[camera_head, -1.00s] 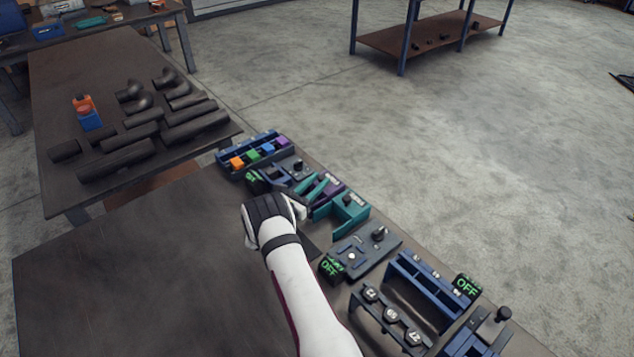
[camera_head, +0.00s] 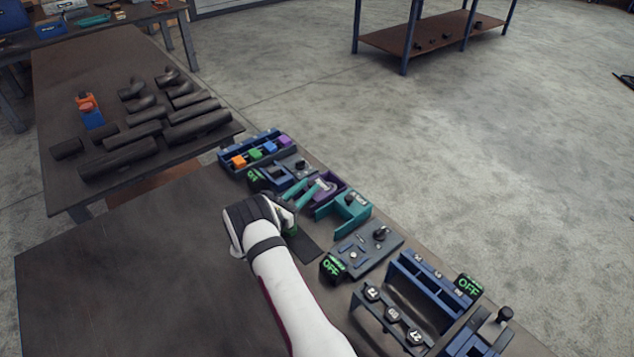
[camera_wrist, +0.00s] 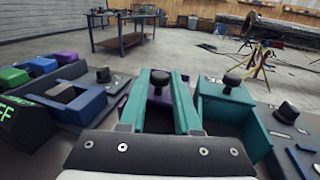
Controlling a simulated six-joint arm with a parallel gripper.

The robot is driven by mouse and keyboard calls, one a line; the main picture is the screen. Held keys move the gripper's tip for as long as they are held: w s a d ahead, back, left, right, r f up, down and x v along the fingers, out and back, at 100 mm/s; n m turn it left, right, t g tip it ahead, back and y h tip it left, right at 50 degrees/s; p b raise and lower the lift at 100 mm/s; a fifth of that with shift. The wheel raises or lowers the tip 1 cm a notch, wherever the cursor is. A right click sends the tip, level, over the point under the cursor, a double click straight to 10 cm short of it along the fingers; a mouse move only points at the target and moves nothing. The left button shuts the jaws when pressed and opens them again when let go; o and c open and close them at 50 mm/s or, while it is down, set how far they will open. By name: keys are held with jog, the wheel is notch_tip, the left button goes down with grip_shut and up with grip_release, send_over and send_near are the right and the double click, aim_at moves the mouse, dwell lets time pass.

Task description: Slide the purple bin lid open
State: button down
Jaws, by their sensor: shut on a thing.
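The purple bin (camera_head: 327,188) stands in the row of fixtures along the table's right edge. Its purple wall shows in the wrist view (camera_wrist: 122,108), where a dark knob stands near its far end.
A teal fixture (camera_head: 345,207) with a dark knob stands close on the right. A dark blue fixture (camera_head: 285,172) is close on the left, beside a holder with coloured blocks (camera_head: 253,160). The table top (camera_head: 130,260) left of my arm is clear.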

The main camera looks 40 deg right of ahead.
jog(key=shift+a, duration=0.9)
jog(key=c, duration=0.6)
grip_release()
jog(key=v, duration=1.5)
jog(key=shift+s+a, duration=0.2)
jog(key=shift+a, duration=0.15)
notch_tip(320, 180, up, 12)
jog(key=shift+r, duration=0.1)
